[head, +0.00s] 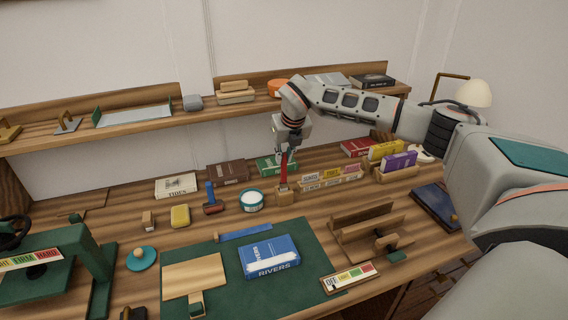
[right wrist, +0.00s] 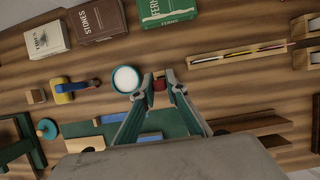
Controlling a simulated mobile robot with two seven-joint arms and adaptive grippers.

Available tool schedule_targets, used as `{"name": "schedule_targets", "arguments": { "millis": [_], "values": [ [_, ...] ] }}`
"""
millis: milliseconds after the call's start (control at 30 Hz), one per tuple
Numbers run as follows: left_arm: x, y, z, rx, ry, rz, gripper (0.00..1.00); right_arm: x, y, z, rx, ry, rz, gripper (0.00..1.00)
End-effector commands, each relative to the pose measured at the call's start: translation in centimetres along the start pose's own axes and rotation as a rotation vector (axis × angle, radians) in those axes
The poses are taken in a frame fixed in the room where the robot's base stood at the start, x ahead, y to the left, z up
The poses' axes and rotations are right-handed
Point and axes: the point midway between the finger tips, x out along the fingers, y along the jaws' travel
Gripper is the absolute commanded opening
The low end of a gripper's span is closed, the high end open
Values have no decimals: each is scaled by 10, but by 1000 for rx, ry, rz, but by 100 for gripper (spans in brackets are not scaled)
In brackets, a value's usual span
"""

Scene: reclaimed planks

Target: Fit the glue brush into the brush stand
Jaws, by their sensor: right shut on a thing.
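The glue brush (head: 284,170) has a red handle and stands about upright. My right gripper (head: 286,151) points down and is shut on its upper part. In the right wrist view a red end of the brush (right wrist: 159,84) shows between the fingertips of my right gripper (right wrist: 159,77). The brush stand (head: 284,197) is a small wooden block on the bench, directly under the brush. The brush's lower end meets the block in the head view; I cannot tell how deep it sits. The stand is not distinguishable in the wrist view. My left gripper is not in view.
A teal-rimmed glue pot (head: 251,200) stands just left of the stand. A green mat (head: 310,235) with a blue book (head: 269,257) lies in front.

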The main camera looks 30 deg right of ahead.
Motion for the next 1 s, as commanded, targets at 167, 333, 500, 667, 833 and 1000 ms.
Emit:
{"name": "schedule_targets", "arguments": {
  "millis": [167, 333, 500, 667, 833, 1000],
  "values": [
    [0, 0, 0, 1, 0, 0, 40, 23, 0, -10, 0, 2, -1, 0],
    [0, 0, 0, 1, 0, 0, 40, 25, 0, -10, 0, 0, 0, 0],
    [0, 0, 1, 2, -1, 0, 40, 26, 0, -11, 0, 1, 0, 0],
    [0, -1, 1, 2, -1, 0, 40, 27, 0, -12, 0, 1, 0, 30],
    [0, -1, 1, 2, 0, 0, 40, 27, 0, -12, 0, 1, 0, 30],
    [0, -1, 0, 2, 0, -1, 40, 25, 0, -10, 0, 0, 0, 30]
  ]
}}
